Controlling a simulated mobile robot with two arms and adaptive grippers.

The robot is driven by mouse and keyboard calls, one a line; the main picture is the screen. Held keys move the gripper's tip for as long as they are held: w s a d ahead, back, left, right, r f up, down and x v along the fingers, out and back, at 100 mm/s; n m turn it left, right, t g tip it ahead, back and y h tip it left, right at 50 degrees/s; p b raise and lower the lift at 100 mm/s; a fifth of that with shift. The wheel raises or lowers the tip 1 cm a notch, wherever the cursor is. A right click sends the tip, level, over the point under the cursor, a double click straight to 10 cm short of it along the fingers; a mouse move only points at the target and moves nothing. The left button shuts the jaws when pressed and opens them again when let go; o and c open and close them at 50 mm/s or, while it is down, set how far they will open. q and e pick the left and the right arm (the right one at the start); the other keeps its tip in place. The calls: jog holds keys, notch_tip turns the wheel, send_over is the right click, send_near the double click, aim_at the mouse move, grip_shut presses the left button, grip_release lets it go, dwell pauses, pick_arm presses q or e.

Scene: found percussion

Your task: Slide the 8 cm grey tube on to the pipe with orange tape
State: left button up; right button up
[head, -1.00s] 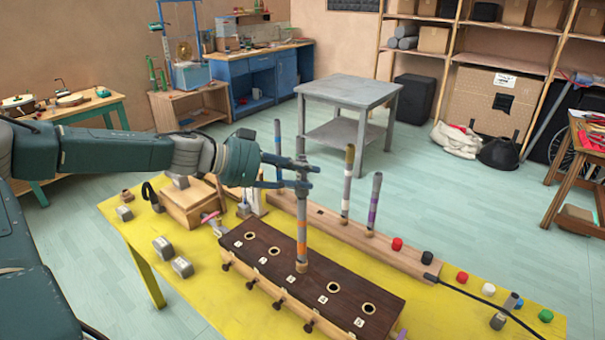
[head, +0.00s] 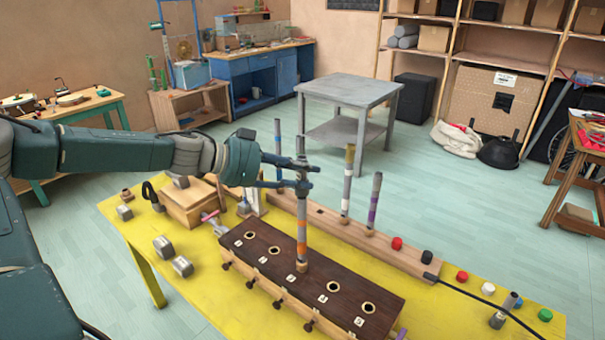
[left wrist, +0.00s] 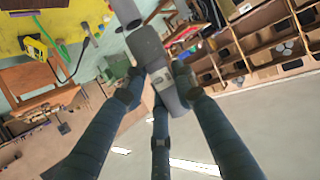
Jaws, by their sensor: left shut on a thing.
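The pipe with orange tape (head: 302,223) stands upright in the dark wooden block (head: 258,240) on the yellow table. My left gripper (head: 302,176) is shut on the 8 cm grey tube (head: 301,189), upright and in line with the pipe at its upper end. The fingers hide part of the tube, so I cannot tell how far it is around the pipe. In the left wrist view the grey tube (left wrist: 152,52) lies between the fingers (left wrist: 160,85), with a lighter grey pipe end (left wrist: 125,12) beyond. My right gripper is not in view.
Behind the block, a long wooden rail (head: 325,222) carries upright pipes, one with gold and white tape (head: 348,175) and one with purple tape (head: 374,203). Grey metal blocks (head: 182,267) lie at the left. Coloured caps (head: 488,289) and a small grey cylinder (head: 498,320) are at the right.

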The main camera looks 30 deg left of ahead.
pick_arm(q)
jog(key=shift+f+b, duration=0.45)
jog(key=shift+f, duration=0.1)
jog(key=shift+f+b, duration=0.95)
jog(key=shift+f, duration=0.15)
jog(key=o, duration=1.2)
jog(key=shift+o, duration=0.2)
jog(key=shift+v, duration=0.85)
jog(key=v, duration=1)
jog(key=shift+s+a+f, duration=0.1)
jog(key=shift+s, duration=0.05)
